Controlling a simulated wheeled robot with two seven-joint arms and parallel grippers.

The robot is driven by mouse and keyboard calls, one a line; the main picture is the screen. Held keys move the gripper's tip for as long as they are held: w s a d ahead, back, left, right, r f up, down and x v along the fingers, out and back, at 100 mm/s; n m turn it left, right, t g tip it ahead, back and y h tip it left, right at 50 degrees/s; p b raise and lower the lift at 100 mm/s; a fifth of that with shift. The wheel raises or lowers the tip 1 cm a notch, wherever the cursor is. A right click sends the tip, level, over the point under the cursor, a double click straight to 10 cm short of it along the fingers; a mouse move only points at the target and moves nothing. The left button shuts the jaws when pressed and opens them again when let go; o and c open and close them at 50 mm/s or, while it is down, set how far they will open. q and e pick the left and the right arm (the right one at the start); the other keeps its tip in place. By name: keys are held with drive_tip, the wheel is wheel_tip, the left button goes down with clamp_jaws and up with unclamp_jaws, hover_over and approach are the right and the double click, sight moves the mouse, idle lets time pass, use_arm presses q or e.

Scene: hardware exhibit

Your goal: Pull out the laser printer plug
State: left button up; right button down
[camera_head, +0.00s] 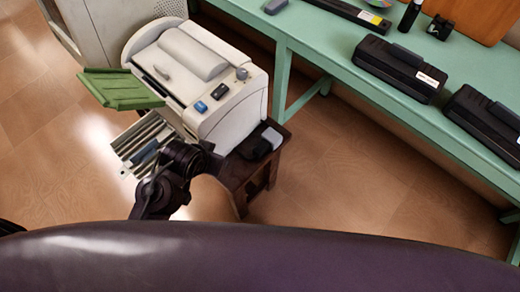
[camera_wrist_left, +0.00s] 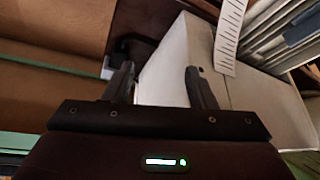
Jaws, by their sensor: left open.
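The white laser printer (camera_head: 225,75) stands on a small dark wooden stool (camera_head: 240,180) in the head view, with a green tray open at its left. A dark object with a pale grey top (camera_head: 262,143) sits beside the printer's lower right; I cannot tell whether it is the plug. My left arm reaches toward the printer's front. In the left wrist view my left gripper (camera_wrist_left: 158,72) is open, its two fingers apart with the pale printer body (camera_wrist_left: 165,75) behind them. A small dark shape (camera_wrist_left: 130,44) lies beyond the left finger; its identity is unclear. My right gripper is not in view.
A green bench (camera_head: 325,50) runs along the right, carrying black cartridges (camera_head: 400,68) and other items. A pale grey cabinet (camera_head: 110,30) stands behind the printer. The floor right of the stool is clear.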

use_arm(q)
drive_tip(key=w+d+f+m+t+h, duration=0.2)
drive_tip(key=w+d+f, duration=0.1)
drive_tip(key=w+d, duration=0.2)
drive_tip(key=m+h, duration=0.2)
approach(260, 149)
drive_tip(key=shift+w+d+f, duration=0.15)
drive_tip(key=shift+w+f, duration=0.45)
drive_tip(key=shift+w, duration=0.3)
drive_tip(key=shift+w+d+f+h, duration=0.2)
drive_tip(key=shift+d+f+h, duration=0.1)
drive_tip(key=shift+f, duration=0.35)
drive_tip(key=b+x, duration=0.1)
drive_tip(key=x, duration=0.6)
drive_tip(key=shift+b, duration=0.3)
